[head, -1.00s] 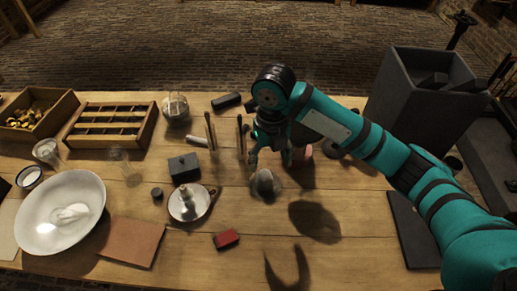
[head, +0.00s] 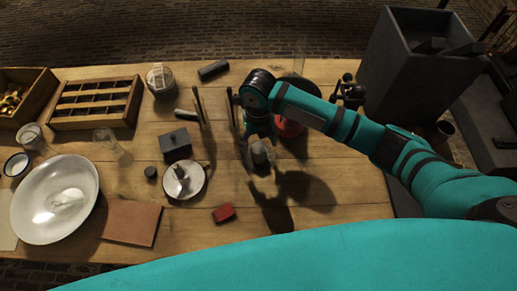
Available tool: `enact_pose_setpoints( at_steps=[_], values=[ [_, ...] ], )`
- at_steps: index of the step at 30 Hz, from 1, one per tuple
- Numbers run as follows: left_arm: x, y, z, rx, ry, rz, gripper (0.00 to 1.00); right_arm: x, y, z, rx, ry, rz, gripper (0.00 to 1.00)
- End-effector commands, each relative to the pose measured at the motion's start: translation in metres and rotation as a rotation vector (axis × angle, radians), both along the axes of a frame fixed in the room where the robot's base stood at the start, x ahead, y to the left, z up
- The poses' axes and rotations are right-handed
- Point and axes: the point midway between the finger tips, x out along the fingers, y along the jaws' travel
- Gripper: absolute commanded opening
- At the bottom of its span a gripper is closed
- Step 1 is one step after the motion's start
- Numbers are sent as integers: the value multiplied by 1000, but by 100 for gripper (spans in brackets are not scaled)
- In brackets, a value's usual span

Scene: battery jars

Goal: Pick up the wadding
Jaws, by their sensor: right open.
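A small pale grey, rounded lump (head: 261,153) stands on the table near the middle in the head view. It may be the wadding, but I cannot tell for sure. My right gripper (head: 259,160) points down over it, open, with its fingers on either side of the lump. I cannot tell whether they touch it. A white, soft-looking lump (head: 67,198) lies in the big white bowl (head: 32,222) at the left. My left gripper is not in view.
Left of my right gripper stand two dark upright rods (head: 199,106), a dark box (head: 175,146) and a candle holder (head: 184,187). A red block (head: 223,212) lies in front, and a red round thing (head: 289,127) stands close behind. The table front right is fairly clear.

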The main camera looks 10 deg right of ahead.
Motion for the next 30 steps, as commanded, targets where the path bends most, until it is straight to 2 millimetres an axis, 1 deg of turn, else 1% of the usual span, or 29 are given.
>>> enact_pose_setpoints(
  at_steps=[1, 4, 8, 10, 12, 15, 22, 23, 30],
  values=[
    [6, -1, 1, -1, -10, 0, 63, 0, 0, -2, 0, 1, 1, 67],
    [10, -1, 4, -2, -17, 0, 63, 0, 0, -8, -1, 1, 0, 67],
    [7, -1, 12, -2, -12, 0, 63, 2, -1, -25, -2, 5, -1, 67],
    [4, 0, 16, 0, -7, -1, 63, 3, -2, -36, -2, 5, -2, 67],
    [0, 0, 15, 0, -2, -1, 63, 4, -2, -46, -2, 3, -1, 67],
    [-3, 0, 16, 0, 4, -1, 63, 4, -2, -54, -1, 1, -1, 67],
    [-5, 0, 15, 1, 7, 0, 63, 4, -2, -56, -1, -1, 1, 67],
    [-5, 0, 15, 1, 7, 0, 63, 4, -2, -56, -1, -1, 1, 66],
    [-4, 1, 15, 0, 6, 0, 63, 4, -2, -56, -1, -1, 0, 35]
  ],
)
